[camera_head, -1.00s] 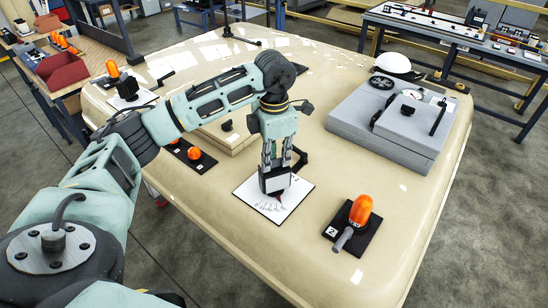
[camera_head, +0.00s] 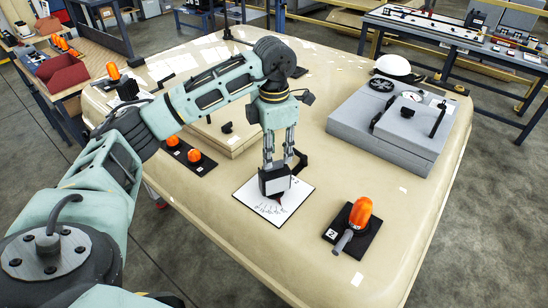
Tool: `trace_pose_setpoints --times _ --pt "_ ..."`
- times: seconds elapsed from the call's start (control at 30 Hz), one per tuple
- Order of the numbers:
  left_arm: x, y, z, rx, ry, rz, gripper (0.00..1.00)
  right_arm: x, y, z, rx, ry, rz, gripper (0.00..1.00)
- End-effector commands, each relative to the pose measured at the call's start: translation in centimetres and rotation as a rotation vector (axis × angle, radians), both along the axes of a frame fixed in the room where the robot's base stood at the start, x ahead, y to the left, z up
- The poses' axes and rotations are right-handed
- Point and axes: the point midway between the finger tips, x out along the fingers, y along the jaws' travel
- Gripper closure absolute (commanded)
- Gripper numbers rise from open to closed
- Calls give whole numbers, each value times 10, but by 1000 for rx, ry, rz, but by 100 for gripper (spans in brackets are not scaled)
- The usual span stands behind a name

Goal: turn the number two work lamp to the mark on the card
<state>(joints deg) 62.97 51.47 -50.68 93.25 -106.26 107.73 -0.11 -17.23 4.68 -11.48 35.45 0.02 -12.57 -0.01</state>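A dark box-shaped work lamp with a pale front (camera_head: 275,187) stands on a white card (camera_head: 250,198) near the front middle of the cream table. The card carries fine scale lines and a dark red trace in front of the lamp. My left gripper (camera_head: 277,166) reaches down from above, its two fingers closed about the lamp's upper part. The fingertips are partly hidden by the lamp. An orange beacon (camera_head: 360,211) with a grey handle stands to the right on a black plate marked 2 (camera_head: 332,234). My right gripper is out of view.
A grey stepped case (camera_head: 385,130) and white hard hat (camera_head: 393,65) stand at the right. Orange beacons (camera_head: 194,155) on a black plate lie left of the card. A similar dark lamp (camera_head: 127,89) stands far left. Table is bare between card and numbered plate.

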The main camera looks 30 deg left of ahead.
Motion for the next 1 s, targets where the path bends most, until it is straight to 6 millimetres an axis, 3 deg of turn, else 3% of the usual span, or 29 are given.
trace_pose_setpoints --times 0.2,0.4,1.0 --pt "1 0 52 -1 -5 2 72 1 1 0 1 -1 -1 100" --pt "1 1 80 2 -5 1 72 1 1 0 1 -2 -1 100" --pt "1 0 89 0 -1 2 72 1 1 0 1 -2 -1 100"
